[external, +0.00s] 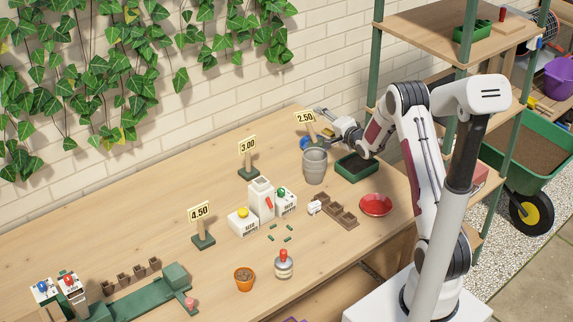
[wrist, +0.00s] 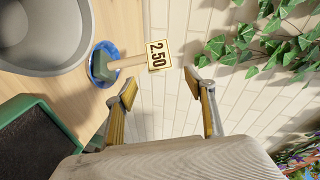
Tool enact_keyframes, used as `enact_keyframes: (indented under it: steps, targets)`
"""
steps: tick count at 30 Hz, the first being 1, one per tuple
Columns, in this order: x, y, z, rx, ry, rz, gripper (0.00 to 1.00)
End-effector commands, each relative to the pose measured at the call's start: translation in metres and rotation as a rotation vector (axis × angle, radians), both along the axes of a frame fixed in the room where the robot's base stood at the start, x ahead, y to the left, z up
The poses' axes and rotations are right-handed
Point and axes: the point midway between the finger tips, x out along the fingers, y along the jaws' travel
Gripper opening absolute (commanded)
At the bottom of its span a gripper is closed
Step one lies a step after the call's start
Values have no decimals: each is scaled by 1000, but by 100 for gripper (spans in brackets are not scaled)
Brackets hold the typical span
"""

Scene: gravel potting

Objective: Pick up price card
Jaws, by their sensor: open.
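Three price cards stand on wooden posts: 2.50 (external: 305,117), 3.00 (external: 247,145) and 4.50 (external: 199,210). The task does not say which one. My gripper (external: 322,123) is open and empty, close to the 2.50 card at the back of the table. In the wrist view the 2.50 card (wrist: 159,55) lies just beyond my open fingertips (wrist: 160,90), roughly in line with the gap and apart from both fingers. My gripper partly hides this base in the external view.
A grey bucket (external: 314,168) stands close to the 2.50 card, and it shows in the wrist view (wrist: 75,58). A green tray (external: 357,167) lies beneath my wrist. The brick wall (external: 200,100) rises close behind. A red dish (external: 375,205) is farther forward.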

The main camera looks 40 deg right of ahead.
Motion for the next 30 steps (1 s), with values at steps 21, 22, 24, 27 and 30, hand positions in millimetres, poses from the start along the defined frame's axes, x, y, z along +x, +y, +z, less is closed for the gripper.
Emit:
enact_keyframes:
  steps: [21,22,24,27,30]
  targets:
    - [13,-2,-4,0,0,0,54]
    - [15,-3,-4,0,1,0,54]
    - [19,-4,-5,-1,0,0,54]
    - [27,-6,-6,-1,-1,1,54]
    - [35,-8,-9,-1,0,0,54]
